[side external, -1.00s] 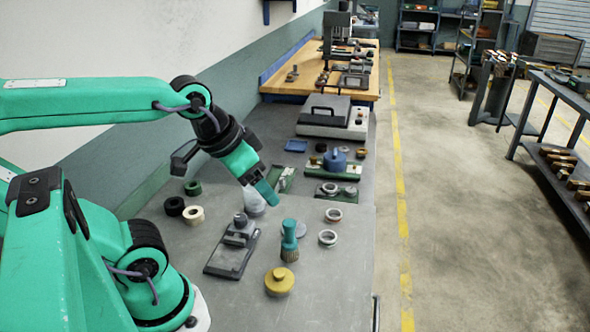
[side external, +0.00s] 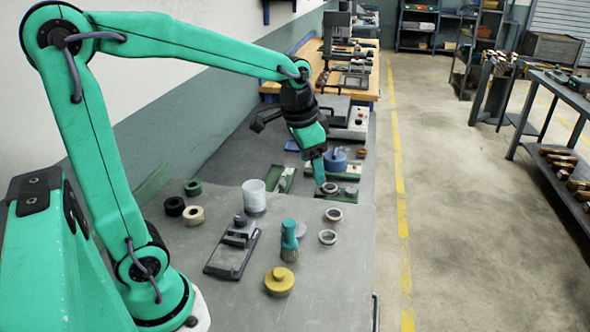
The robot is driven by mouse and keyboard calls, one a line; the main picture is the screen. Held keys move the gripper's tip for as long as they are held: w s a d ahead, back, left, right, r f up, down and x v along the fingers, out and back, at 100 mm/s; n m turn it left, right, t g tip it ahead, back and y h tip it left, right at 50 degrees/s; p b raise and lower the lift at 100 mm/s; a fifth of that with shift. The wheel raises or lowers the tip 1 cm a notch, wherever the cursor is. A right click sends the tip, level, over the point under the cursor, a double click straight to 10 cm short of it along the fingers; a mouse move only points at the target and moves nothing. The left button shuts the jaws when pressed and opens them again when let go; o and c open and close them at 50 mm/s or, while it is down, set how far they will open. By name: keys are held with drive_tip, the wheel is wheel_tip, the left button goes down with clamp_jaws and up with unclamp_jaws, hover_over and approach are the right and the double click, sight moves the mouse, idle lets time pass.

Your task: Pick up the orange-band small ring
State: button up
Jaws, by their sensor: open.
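A small pale metal ring with a faint reddish tint (side external: 333,215) lies on the grey bench top, right of centre; it looks like the orange-band ring, but its band is too small to tell for sure. A similar ring with a greenish-grey look (side external: 327,238) lies nearer the camera. My gripper (side external: 320,184) is open and points down over the dark plate (side external: 343,200) just behind the reddish ring. It is apart from that ring. Its tips overlap a small grey part (side external: 330,188) on the plate; whether they touch is unclear.
A blue pot (side external: 335,160) stands behind my gripper. A teal-handled brush (side external: 289,240), a yellow knobbed disc (side external: 279,281), a dark clamp-like tool (side external: 232,248) and a white cup (side external: 254,196) stand to the left and front. The bench's front right is clear.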

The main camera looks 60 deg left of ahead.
drive_tip(key=w+a+f+m+g, duration=0.1)
drive_tip(key=w+a+f+g, duration=0.15)
drive_tip(key=w+f, duration=0.4)
drive_tip(key=m, duration=0.2)
approach(335, 209)
drive_tip(key=d, duration=0.1)
drive_tip(key=shift+s+d+f+g, duration=0.1)
drive_tip(key=shift+s+f+g, duration=0.1)
drive_tip(key=shift+f, duration=0.65)
drive_tip(key=shift+s+d+f+g, duration=0.1)
drive_tip(key=shift+s+f, duration=0.15)
drive_tip(key=shift+f, duration=0.6)
drive_tip(key=shift+a+f, duration=0.1)
drive_tip(key=shift+f, duration=2.5)
drive_tip(key=c, duration=1.1)
drive_tip(key=shift+r, duration=0.1)
